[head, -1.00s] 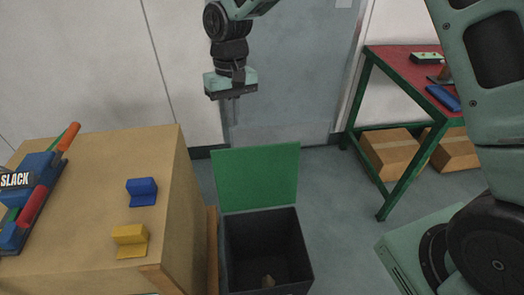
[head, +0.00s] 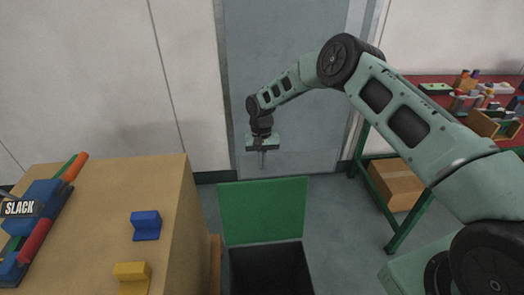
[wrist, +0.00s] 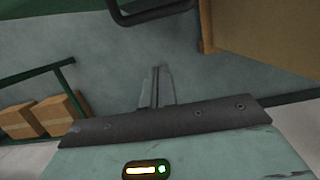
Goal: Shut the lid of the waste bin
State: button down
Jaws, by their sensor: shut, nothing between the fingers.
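The waste bin (head: 270,268) is a dark open box on the floor, to the right of the wooden cabinet; its bottom is cut off by the head view's lower edge. Its green lid (head: 264,210) stands open, upright at the bin's far side. My gripper (head: 262,161) hangs with its fingers down, just above the lid's top edge in the picture and seemingly behind it. The fingers are together and empty, also in the wrist view (wrist: 156,84).
The wooden cabinet (head: 95,215) with blue and yellow blocks stands at the left. A red-topped table (head: 415,95) with green legs stands at the right, a cardboard box (head: 397,184) beneath it. A grey door (head: 285,50) is behind. A dark rounded bar (wrist: 155,10) tops the wrist view.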

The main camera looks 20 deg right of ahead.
jog(key=shift+s+a+f+p, duration=0.15)
jog(key=shift+s+f+p, duration=0.35)
jog(key=shift+s, duration=0.3)
jog(key=shift+s+a+f+p, duration=0.2)
jog(key=shift+s+f+p, duration=0.15)
jog(key=shift+s+f, duration=0.3)
jog(key=shift+s+a+f+p, duration=0.15)
jog(key=shift+s+f+p, duration=0.3)
jog(key=shift+s, duration=0.45)
jog(key=shift+a, duration=0.1)
